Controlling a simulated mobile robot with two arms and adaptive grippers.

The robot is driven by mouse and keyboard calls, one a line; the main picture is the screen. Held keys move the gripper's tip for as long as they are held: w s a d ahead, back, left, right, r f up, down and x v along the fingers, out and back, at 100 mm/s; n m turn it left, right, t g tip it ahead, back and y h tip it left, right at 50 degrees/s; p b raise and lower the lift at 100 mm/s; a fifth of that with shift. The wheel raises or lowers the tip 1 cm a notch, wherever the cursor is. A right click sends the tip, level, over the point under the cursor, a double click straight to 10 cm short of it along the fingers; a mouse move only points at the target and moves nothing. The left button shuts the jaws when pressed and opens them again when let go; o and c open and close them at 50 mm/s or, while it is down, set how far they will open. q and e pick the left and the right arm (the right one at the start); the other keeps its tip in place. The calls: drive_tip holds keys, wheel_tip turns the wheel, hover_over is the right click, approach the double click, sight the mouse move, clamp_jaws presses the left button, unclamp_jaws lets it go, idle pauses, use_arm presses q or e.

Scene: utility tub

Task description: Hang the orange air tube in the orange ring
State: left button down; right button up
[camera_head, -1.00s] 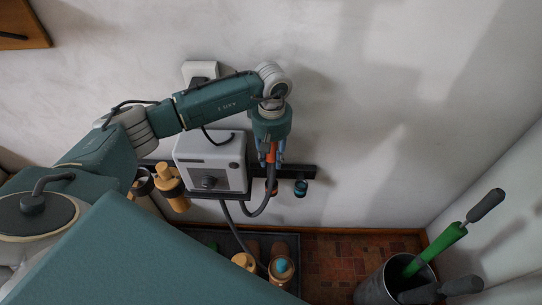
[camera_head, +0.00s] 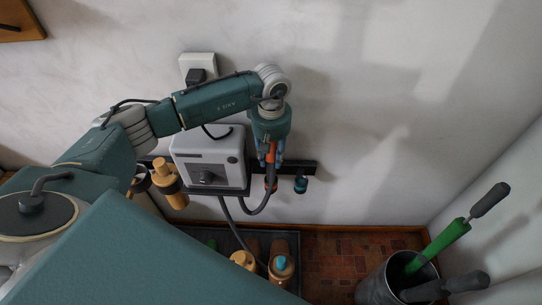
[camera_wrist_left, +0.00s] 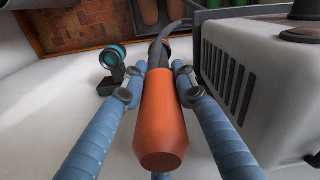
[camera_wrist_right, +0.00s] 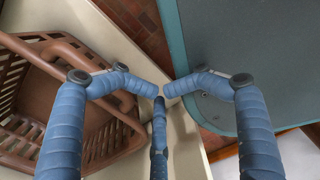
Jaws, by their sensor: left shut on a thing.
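The orange air tube (camera_head: 271,152) is an orange handle on a dark grey hose. My left gripper (camera_head: 270,160) is shut on it, its blue fingers on both sides. The tube (camera_wrist_left: 161,125) fills the middle of the left wrist view, its hose end pointing away. The orange ring (camera_head: 271,184) sits on the dark wall rail, just below the fingertips in the head view. The tube hides most of it in the left wrist view; I cannot tell whether the tube is inside it. My right gripper (camera_wrist_right: 161,94) shows only in its wrist view, fingertips together and empty.
A teal ring (camera_head: 300,184) is on the rail to the right. A grey-white box (camera_head: 208,158) stands close left of the tube. A bin (camera_head: 370,288) with tools is at lower right. A brown basket (camera_wrist_right: 105,120) lies beneath my right gripper.

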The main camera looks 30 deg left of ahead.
drive_tip(key=shift+w+a+f+b, duration=0.1)
drive_tip(key=shift+a+f+b, duration=0.1)
drive_tip(key=shift+f+b, duration=0.2)
drive_tip(key=shift+w+d+f+b, duration=0.1)
drive_tip(key=shift+d+f+b, duration=0.1)
drive_tip(key=shift+f+b, duration=0.7)
drive_tip(key=shift+d+f+b, duration=0.15)
drive_tip(key=shift+f+b, duration=0.7)
drive_tip(key=shift+f, duration=0.05)
drive_tip(key=shift+d+f+b, duration=0.3)
drive_tip(key=shift+b, duration=0.2)
drive_tip(key=shift+f, duration=0.1)
drive_tip(key=shift+w+b, duration=0.2)
drive_tip(key=shift+b, duration=0.7)
idle(0.8)
